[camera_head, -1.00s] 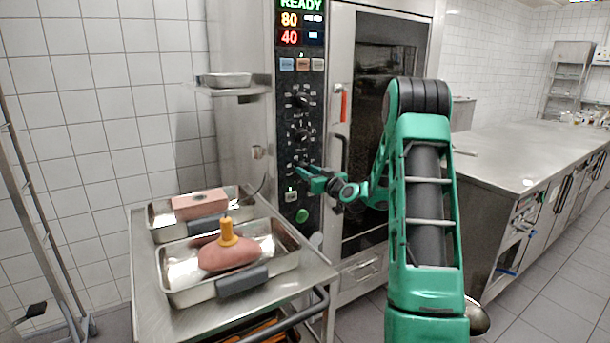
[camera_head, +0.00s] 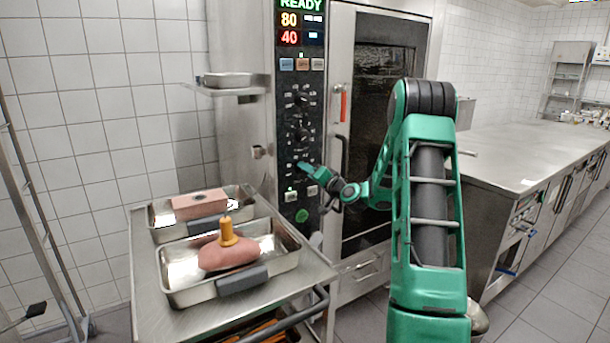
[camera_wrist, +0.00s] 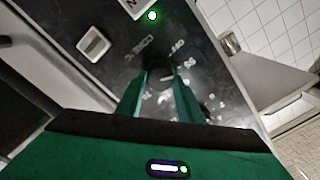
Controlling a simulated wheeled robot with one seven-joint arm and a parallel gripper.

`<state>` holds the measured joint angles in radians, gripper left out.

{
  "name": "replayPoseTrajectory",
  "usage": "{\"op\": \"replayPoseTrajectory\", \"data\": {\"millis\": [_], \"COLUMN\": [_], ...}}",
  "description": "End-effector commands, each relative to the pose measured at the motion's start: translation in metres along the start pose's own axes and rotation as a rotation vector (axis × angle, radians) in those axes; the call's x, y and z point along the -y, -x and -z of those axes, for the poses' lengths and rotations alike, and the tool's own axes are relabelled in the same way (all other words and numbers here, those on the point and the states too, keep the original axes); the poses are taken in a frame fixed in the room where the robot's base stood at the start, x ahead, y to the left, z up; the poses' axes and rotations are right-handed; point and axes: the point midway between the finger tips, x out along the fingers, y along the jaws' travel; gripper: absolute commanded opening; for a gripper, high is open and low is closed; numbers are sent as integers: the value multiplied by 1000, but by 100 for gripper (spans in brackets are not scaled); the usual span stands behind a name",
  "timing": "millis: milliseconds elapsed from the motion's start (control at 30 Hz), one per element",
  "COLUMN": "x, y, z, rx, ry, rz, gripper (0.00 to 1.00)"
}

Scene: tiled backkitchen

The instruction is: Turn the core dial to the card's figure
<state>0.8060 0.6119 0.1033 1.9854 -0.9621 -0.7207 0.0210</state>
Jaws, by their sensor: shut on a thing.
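The core dial (camera_wrist: 160,74) is a dark knob on the black oven panel (camera_head: 289,172). In the wrist view it sits between my two green fingers, with pale markings around it, among them "CORE" and "OFF". My gripper (camera_wrist: 160,84) is shut on this dial. In the head view my gripper (camera_head: 304,168) is at the lower part of the panel and hides the dial. The dial's pointer and exact setting cannot be read. I cannot make out a card with a figure.
Two more dials (camera_head: 301,99) (camera_head: 301,134) sit above on the panel. The display (camera_head: 301,22) shows READY, 80 and 40. A green button (camera_head: 302,215) lies below. A steel trolley (camera_head: 150,290) with two trays of meat stands close in front, left. The oven door handle (camera_head: 342,152) is to the right.

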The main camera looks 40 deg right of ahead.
Motion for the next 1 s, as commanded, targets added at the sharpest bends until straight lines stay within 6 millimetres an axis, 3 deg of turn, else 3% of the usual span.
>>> {"op": "replayPoseTrajectory", "data": {"millis": [600,1000], "x": [-4,-5], "y": [0,0], "z": [0,-1], "rx": [-1,-1], "ry": [-540,-706], "rz": [-1,-3], "gripper": [11,11]}}
